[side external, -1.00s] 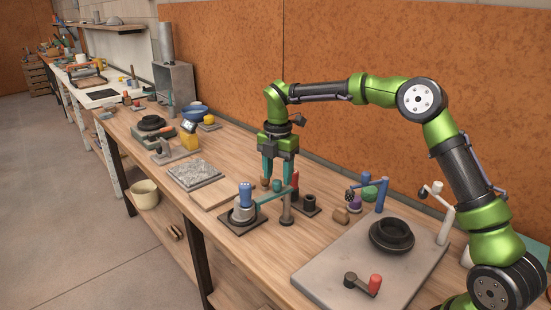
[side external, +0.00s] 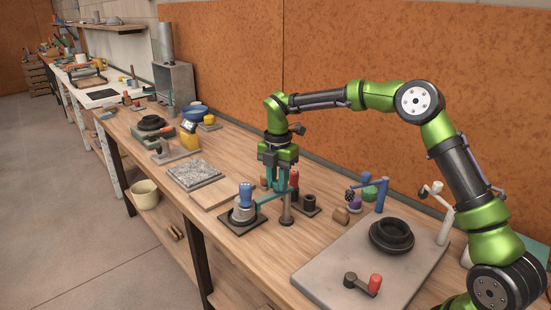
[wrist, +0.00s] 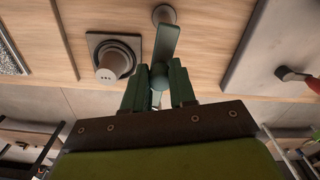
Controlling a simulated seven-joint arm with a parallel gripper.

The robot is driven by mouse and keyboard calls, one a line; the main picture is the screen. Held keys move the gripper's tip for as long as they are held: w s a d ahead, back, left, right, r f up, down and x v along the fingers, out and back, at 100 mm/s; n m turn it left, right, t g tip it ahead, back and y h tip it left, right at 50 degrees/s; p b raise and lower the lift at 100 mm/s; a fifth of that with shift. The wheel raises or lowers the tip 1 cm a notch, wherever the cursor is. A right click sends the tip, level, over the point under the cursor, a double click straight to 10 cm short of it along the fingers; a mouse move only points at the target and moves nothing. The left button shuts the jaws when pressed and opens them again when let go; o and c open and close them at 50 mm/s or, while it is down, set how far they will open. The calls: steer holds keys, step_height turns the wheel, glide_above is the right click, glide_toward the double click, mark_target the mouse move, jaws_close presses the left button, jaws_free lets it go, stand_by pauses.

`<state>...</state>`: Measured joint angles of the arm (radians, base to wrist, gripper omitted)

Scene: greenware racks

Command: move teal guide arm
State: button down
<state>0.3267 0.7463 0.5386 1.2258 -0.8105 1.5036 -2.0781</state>
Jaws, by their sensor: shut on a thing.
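The teal guide arm (side external: 267,198) is a flat bar reaching from a grey post (side external: 287,211) toward a grey piece with a blue top (side external: 246,196) on a dark square base. My gripper (side external: 277,187) is down at the bar, its teal fingers shut on the arm's knob. In the wrist view the guide arm (wrist: 165,42) runs down from the round post top (wrist: 164,14) to the knob, which sits between the fingertips (wrist: 159,70). The grey piece (wrist: 114,62) stands to the left, apart from the bar there.
A red-handled piece (side external: 294,181) and a dark ring on a square base (side external: 309,203) stand close behind the post. A wooden board (side external: 212,193) and a speckled slab (side external: 194,175) lie to the left. A grey slab (side external: 330,275) with a black ring (side external: 391,235) lies to the right.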

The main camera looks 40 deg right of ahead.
steer(key=shift+s+n, duration=0.15)
steer(key=shift+n, duration=0.25)
steer(key=shift+s+d+n, duration=0.2)
steer(key=shift+s+n, duration=0.25)
steer(key=shift+n, duration=1.4)
steer(key=shift+s+d+n, duration=0.25)
steer(key=shift+s+n, duration=0.15)
steer(key=shift+n, duration=1.5)
steer(key=shift+s+d+n, duration=0.2)
steer(key=shift+s+n, duration=0.25)
steer(key=shift+n, duration=1.7)
steer(key=c, duration=0.9)
jaws_free()
steer(key=shift+s, duration=0.1)
